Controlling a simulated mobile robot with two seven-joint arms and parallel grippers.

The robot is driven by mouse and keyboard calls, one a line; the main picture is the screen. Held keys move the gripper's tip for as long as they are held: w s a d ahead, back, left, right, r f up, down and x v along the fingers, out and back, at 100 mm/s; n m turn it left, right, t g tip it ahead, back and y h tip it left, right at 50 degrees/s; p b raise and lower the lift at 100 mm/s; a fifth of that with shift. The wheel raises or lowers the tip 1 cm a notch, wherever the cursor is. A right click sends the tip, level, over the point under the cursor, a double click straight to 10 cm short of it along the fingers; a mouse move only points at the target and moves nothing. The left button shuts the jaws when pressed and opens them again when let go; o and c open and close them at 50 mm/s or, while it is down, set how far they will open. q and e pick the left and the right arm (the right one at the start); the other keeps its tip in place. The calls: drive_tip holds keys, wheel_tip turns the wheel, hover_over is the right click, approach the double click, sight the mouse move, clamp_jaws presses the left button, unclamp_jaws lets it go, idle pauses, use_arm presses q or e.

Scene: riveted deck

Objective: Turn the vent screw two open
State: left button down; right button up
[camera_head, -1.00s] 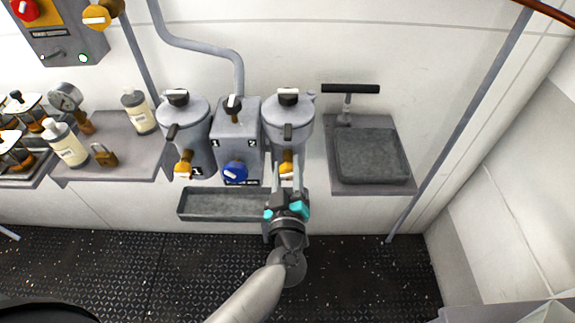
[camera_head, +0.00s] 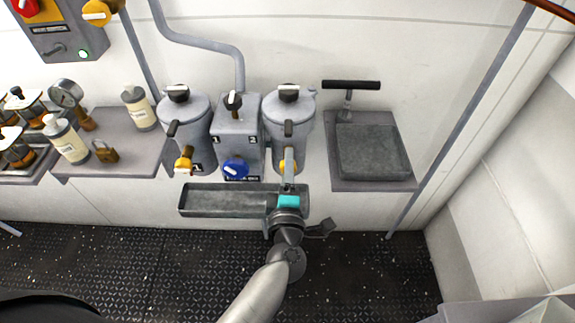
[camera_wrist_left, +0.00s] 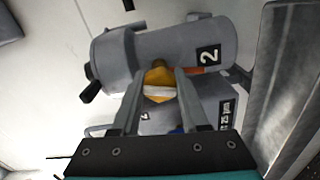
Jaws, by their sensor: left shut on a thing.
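The right grey canister (camera_head: 291,112), marked 2 in the wrist view (camera_wrist_left: 208,42), stands against the wall. It has a black cap with a white bar (camera_head: 288,94) on its lid, a lever on its front and a yellow knob (camera_head: 283,166) low down. My left gripper (camera_head: 288,178) is at this knob and hides most of it. In the wrist view, both fingers are shut on the yellow knob (camera_wrist_left: 157,78), one on each side, and its white bar runs across between them. I cannot tell which part is called the vent screw. My right gripper is not in view.
A left canister (camera_head: 184,118) and a grey box (camera_head: 236,130) with a blue knob (camera_head: 235,168) stand beside it. A long tray (camera_head: 188,202) lies below. Bottles and a padlock stand on the left shelf.

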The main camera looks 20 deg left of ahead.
use_arm(q)
drive_tip(key=n, duration=0.3)
drive_tip(key=shift+b, duration=0.35)
drive_tip(key=shift+n, duration=0.4)
drive_tip(key=shift+c, duration=2.1)
unclamp_jaws()
